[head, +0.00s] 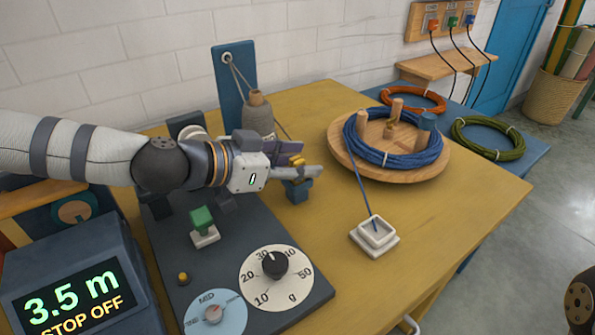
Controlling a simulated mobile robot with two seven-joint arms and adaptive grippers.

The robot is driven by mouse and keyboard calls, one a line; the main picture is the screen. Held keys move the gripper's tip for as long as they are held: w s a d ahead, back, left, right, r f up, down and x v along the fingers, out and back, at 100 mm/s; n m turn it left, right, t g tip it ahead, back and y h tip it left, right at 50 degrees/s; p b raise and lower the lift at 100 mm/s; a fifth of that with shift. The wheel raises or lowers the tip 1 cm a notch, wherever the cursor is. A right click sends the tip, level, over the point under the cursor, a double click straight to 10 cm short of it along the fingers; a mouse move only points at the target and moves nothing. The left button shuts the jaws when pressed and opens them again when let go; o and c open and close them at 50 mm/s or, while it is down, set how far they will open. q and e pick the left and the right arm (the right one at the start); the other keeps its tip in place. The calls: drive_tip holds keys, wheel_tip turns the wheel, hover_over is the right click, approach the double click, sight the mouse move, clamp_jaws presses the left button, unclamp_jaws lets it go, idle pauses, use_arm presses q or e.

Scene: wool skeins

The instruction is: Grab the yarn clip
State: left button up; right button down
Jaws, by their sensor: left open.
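My left gripper (304,162) reaches in from the left over the table and is open. Its fingers are around or just above a small brass-yellow piece (297,160), which looks like the yarn clip. A dark blue block (298,190) shows directly below the fingers. The fingers partly hide the brass piece, and I cannot tell whether they touch it. A blue yarn skein (437,150) lies around pegs on a round wooden swift (345,158). Its strand runs down to a white square guide (375,232). My right gripper is not in view.
A dark control panel (318,292) with a green switch (202,220), a dial (276,268) and a display box (72,290) fills the front left. A grey cone (258,118) stands behind the gripper. The yellow table (470,215) is clear at right.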

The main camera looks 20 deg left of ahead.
use_arm(q)
clamp_jaws()
